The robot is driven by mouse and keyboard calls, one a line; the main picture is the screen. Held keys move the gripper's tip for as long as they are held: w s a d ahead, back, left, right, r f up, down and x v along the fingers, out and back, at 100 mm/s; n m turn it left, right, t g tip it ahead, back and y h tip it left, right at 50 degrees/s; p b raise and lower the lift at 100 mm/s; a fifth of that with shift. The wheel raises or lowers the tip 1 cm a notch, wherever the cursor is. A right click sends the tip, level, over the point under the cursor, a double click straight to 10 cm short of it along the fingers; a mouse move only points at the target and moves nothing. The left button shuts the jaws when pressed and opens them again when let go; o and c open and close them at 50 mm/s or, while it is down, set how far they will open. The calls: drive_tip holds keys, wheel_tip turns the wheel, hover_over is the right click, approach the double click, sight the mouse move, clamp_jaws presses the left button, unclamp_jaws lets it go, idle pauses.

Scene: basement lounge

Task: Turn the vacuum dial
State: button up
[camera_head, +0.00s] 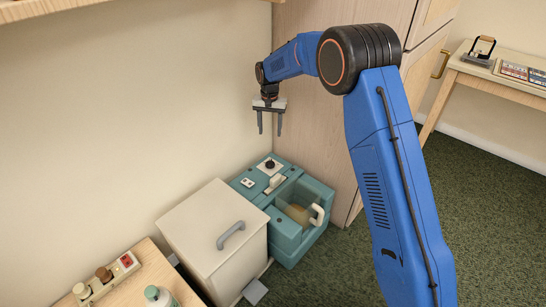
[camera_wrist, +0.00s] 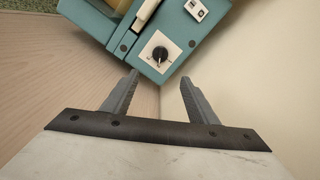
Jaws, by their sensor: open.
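The vacuum is a teal boxy machine (camera_head: 287,235) on the floor against the wall and the wooden cabinet. Its dial is a small black knob (camera_head: 270,164) on a white square plate on the top, near the back. In the wrist view the dial (camera_wrist: 160,54) shows with small marks around it, just beyond the fingertips. My gripper (camera_head: 269,134) hangs above the back of the vacuum, fingers pointing down, open and empty. It also shows in the wrist view (camera_wrist: 158,76), with the dial between and past its fingertips, apart from them.
A cream bin with a grey handle (camera_head: 193,246) stands left of the vacuum. A wooden table (camera_head: 155,262) with a power strip and bottle is at the lower left. The wooden cabinet (camera_head: 313,125) rises behind.

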sight(270, 161)
wheel_tip(270, 161, down, 17)
drive_tip(key=shift+f, duration=0.15)
idle(0.5)
drive_tip(key=shift+c, duration=0.5)
drive_tip(key=c, duration=0.9)
